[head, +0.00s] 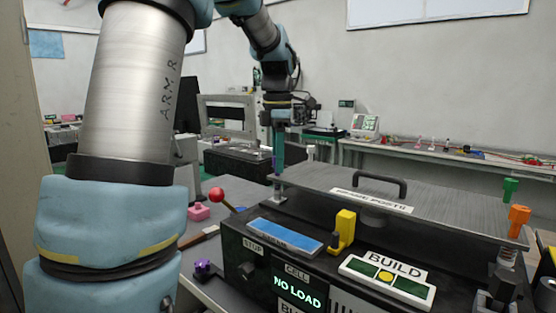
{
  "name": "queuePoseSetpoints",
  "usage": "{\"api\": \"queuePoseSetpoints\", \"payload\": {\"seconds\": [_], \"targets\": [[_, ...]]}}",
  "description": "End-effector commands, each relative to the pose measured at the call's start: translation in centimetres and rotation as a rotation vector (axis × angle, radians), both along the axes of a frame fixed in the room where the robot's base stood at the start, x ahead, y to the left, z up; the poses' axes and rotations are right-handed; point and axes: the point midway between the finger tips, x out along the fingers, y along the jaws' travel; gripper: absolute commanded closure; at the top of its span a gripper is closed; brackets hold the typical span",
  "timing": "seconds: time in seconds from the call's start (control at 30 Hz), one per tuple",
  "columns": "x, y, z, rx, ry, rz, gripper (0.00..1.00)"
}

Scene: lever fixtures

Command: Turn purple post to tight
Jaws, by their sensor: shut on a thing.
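The purple post (274,163) stands at the far left corner of the grey plate on the black fixture. Only a thin purple strip of it shows, with a metal stem below. My gripper (279,158) reaches down from above with teal fingers and is shut on the purple post. The fingers hide most of the post, and I cannot make out its tight mark or its angle.
A green post (510,189) and an orange post (518,220) stand on the plate's right side. A red-balled lever (217,196) stands left. The display reads NO LOAD.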

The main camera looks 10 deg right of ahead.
Motion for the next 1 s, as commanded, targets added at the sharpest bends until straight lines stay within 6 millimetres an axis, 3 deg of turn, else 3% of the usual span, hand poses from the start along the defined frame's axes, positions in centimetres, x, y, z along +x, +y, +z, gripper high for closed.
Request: {"api": "queuePoseSetpoints", "payload": {"seconds": [0.37,1.0], "targets": [[-0.06,-0.1,0.16,0.0,0.001,-0.163,1.0],[-0.09,-0.05,0.16,-0.001,0.001,-0.759,1.0]]}}
